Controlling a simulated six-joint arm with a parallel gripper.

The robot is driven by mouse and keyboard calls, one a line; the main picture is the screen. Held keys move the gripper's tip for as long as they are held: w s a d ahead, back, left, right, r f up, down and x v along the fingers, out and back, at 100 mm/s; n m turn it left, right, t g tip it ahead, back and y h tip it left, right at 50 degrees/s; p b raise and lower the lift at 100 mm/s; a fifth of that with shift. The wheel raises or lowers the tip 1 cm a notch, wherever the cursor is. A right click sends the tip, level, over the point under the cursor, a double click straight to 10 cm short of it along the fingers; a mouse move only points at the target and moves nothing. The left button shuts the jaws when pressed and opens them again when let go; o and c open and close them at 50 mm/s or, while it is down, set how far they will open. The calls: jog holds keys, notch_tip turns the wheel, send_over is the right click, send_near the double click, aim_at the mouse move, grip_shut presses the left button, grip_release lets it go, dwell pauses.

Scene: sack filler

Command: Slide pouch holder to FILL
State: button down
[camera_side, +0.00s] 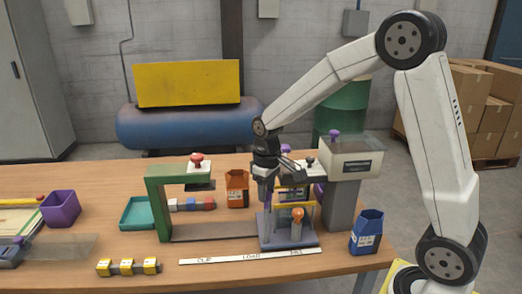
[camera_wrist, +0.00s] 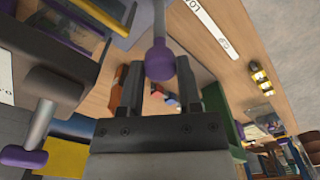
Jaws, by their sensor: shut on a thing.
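The pouch holder (camera_side: 288,238) is a grey-blue sliding base with upright posts, a yellow bar and an orange-topped post. It stands on the bench behind the white label strip (camera_side: 250,256), mostly beside the right-hand end, where the FILL word seems to be. My gripper (camera_side: 268,200) points down at the holder's left side. In the wrist view, a grey handle with a purple knob (camera_wrist: 160,62) lies between my gripper's fingers (camera_wrist: 160,85), which are shut on it. The handle's join to the holder is hidden in the side view.
A cream filling head on a grey column (camera_side: 342,200) stands right behind the holder. A green frame with a red knob (camera_side: 160,205) stands left. A blue bin (camera_side: 367,232) is close on the right; an orange bin (camera_side: 237,188) is behind.

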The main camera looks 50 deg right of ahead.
jog(key=shift+s+d+r, duration=0.1)
jog(key=shift+d, duration=0.15)
jog(key=shift+c, duration=2.4)
grip_release()
jog(key=shift+o, duration=1)
jog(key=shift+a, duration=0.1)
jog(key=shift+r, duration=3.9)
